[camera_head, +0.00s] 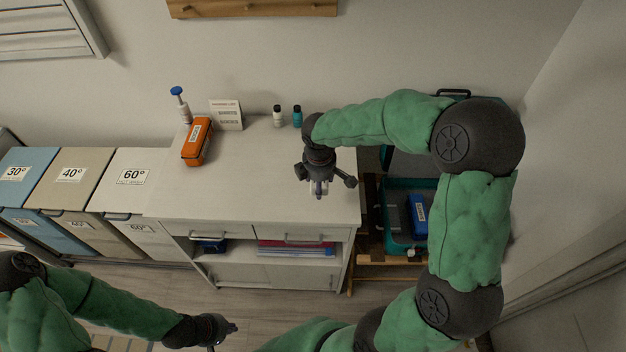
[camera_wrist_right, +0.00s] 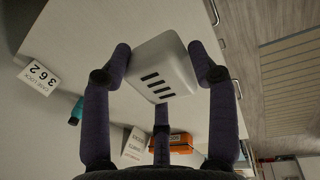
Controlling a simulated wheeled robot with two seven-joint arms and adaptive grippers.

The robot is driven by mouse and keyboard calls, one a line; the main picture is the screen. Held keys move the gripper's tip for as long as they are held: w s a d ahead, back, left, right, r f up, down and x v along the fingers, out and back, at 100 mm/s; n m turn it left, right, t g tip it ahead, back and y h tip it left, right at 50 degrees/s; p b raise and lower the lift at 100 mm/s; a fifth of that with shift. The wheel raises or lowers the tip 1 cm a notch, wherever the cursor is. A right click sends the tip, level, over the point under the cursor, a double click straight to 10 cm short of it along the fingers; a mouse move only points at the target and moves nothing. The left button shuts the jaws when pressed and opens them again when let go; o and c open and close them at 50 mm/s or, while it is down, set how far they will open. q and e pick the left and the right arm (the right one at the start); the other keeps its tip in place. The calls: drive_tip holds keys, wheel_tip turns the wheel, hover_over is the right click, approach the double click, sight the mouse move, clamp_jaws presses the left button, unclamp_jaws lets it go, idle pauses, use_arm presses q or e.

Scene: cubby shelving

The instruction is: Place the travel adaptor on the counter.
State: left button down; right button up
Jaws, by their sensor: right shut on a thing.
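The travel adaptor (camera_wrist_right: 160,66) is a pale grey-white block with rounded edges and dark slots. In the right wrist view it sits between the fingers of my right gripper (camera_wrist_right: 165,75), which is shut on it. In the head view my right gripper (camera_head: 319,188) is over the right part of the white counter (camera_head: 255,185), pointing down. The adaptor is mostly hidden there, and its gap to the counter is hard to judge. My left gripper (camera_head: 222,334) is low at the bottom of the head view, away from the counter; its fingers are too small to read.
On the counter stand an orange case (camera_head: 197,142), a pump bottle (camera_head: 182,105), a white sign (camera_head: 226,115) and two small bottles (camera_head: 278,116) (camera_head: 297,116) at the back. An open teal suitcase (camera_head: 397,248) is to the right. The counter's front middle is clear.

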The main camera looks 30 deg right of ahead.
drive_tip(key=w+d+f, duration=0.1)
drive_tip(key=w+f, duration=0.1)
drive_tip(key=w, duration=0.1)
drive_tip(key=w+d+f+b, duration=0.1)
drive_tip(key=w+f, duration=0.1)
drive_tip(key=f, duration=0.1)
drive_tip(key=w+d+f+b, duration=0.1)
drive_tip(key=w+f, duration=0.1)
drive_tip(key=w, duration=0.1)
drive_tip(key=shift+w+d+f, duration=0.1)
drive_tip(key=shift+w+f, duration=0.2)
drive_tip(key=shift+f, duration=0.05)
drive_tip(key=shift+w+f+b, duration=0.1)
drive_tip(key=shift+f+b, duration=0.45)
drive_tip(key=shift+f, duration=1.05)
drive_tip(key=shift+f, duration=0.2)
drive_tip(key=o, duration=1.4)
drive_tip(key=shift+c, duration=0.2)
drive_tip(key=shift+r, duration=0.2)
